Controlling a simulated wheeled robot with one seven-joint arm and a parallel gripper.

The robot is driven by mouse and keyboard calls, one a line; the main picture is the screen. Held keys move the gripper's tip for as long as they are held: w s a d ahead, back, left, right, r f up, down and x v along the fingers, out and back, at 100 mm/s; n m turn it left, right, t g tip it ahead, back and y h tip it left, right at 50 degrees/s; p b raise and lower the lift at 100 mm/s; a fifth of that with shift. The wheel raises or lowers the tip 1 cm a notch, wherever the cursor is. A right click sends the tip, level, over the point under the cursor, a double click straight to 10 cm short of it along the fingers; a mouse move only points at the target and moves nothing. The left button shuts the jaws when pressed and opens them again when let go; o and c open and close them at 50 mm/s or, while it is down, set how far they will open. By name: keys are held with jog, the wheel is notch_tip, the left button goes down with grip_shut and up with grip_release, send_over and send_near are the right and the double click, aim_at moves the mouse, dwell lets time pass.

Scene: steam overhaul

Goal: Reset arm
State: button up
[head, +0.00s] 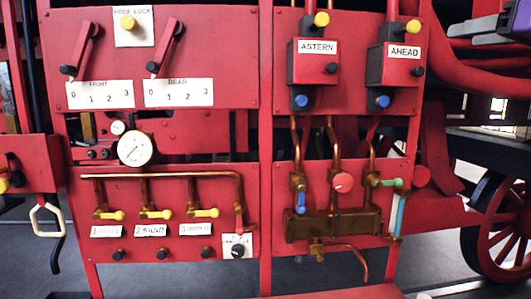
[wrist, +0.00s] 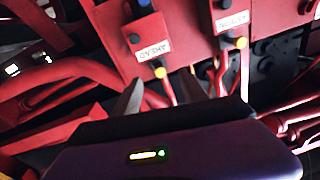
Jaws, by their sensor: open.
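My gripper (wrist: 160,88) shows in the wrist view with its two dark fingers apart and nothing seen between them. It faces the red panel, below the AHEAD box (wrist: 146,35) and the ASTERN box (wrist: 228,18), which appear upside down there. In the head view a purple and grey part of my arm (head: 500,25) shows at the top right edge. The AHEAD box (head: 388,68) and the ASTERN box (head: 312,72) each have a yellow knob above and a blue knob below.
The red panel holds two levers over number scales (head: 100,94), a round gauge (head: 136,148), copper pipes with several yellow-handled valves (head: 155,213), and a red round knob (head: 343,182). A red spoked wheel (head: 500,235) stands at right. Grey floor (head: 435,262) shows at lower right.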

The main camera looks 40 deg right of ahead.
jog(key=w+a+f+m+y, duration=0.1)
jog(key=w+f, duration=0.4)
jog(key=f, duration=0.4)
jog(key=w+f+m+t, duration=0.1)
jog(key=w+f, duration=0.4)
jog(key=f, duration=0.3)
jog(key=w+a+f+m+y, duration=0.1)
jog(key=w+f, duration=0.3)
jog(key=f, duration=0.5)
jog(key=w+a+f+b, duration=0.1)
jog(key=a+f, duration=0.6)
jog(key=f, duration=0.5)
jog(key=w+a+f+b, duration=0.1)
jog(key=w+a+f, duration=0.1)
jog(key=a+f, duration=0.7)
jog(key=s+a+f+n+g+y, duration=0.1)
jog(key=s+a+f, duration=0.55)
jog(key=f, duration=0.25)
jog(key=s+a+f+n+g+y, duration=0.1)
jog(key=s+a+f+n, duration=0.1)
jog(key=s+a+f, duration=0.5)
jog(key=s+a+f+n+y, duration=0.1)
jog(key=s+a+n+y, duration=0.1)
jog(key=s+a, duration=0.4)
jog(key=s+a+f+n+y+b, duration=0.1)
jog(key=s+a+n, duration=0.3)
jog(key=s, duration=0.8)
jog(key=shift+a+f+n+g+y, duration=0.45)
jog(key=shift+a+y, duration=0.25)
jog(key=shift+a, duration=0.2)
